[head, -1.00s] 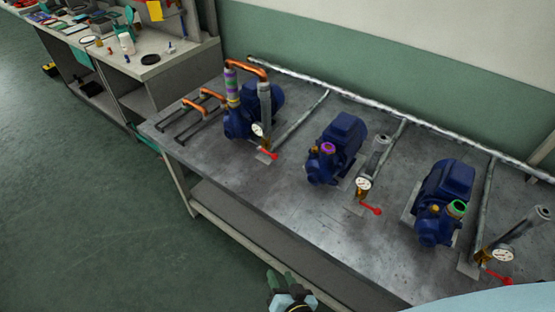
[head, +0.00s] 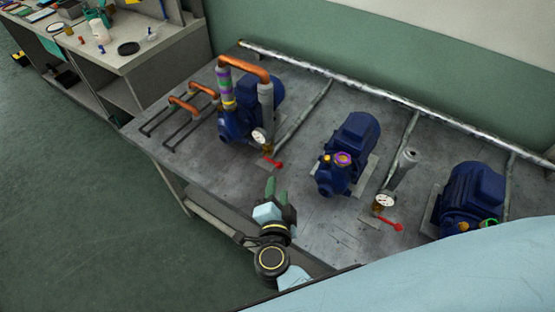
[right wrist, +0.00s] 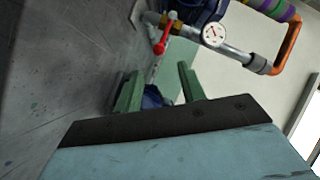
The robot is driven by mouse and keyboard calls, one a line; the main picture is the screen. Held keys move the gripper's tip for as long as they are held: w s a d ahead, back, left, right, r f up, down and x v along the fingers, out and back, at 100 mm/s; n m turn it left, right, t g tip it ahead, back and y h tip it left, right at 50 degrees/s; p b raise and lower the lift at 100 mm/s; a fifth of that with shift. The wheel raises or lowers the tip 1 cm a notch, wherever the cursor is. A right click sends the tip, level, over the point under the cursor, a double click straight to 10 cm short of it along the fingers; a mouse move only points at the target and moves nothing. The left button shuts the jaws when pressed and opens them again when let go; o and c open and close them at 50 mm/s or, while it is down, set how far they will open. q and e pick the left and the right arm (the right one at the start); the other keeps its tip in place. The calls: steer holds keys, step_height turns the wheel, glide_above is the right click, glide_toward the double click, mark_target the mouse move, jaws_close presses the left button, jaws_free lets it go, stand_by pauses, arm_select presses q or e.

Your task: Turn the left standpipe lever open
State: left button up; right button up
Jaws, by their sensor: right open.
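The left standpipe (head: 266,112) is a grey upright pipe with a round white gauge (head: 260,136) and a brass valve at its foot. Its red lever (head: 272,163) sticks out sideways from the valve, toward the table's front. My right gripper (head: 276,190) is open and empty, a short way in front of this lever and apart from it. In the right wrist view the red lever (right wrist: 162,38) and gauge (right wrist: 214,34) show beyond the green fingers (right wrist: 160,88). The left gripper is not in view.
A copper pipe (head: 245,64) with coloured bands joins the left standpipe to a blue pump (head: 236,123). A second pump (head: 350,150) and a second red lever (head: 390,223) stand to the right. Two copper-handled racks (head: 180,103) lie left. The metal tabletop (head: 300,210) between is clear.

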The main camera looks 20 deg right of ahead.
mark_target(279, 168)
steer(key=x, duration=0.6)
steer(key=shift+b, duration=0.4)
steer(key=x, duration=0.3)
steer(key=shift+w+d+f+b, duration=0.1)
steer(key=shift+w+b, duration=0.05)
steer(key=shift+b, duration=0.15)
steer(key=shift+w+d+f, duration=0.1)
steer(key=shift+w+d, duration=0.05)
steer(key=shift+w, duration=0.3)
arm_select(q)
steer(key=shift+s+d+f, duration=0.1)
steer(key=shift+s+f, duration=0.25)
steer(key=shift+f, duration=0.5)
arm_select(e)
jaws_close()
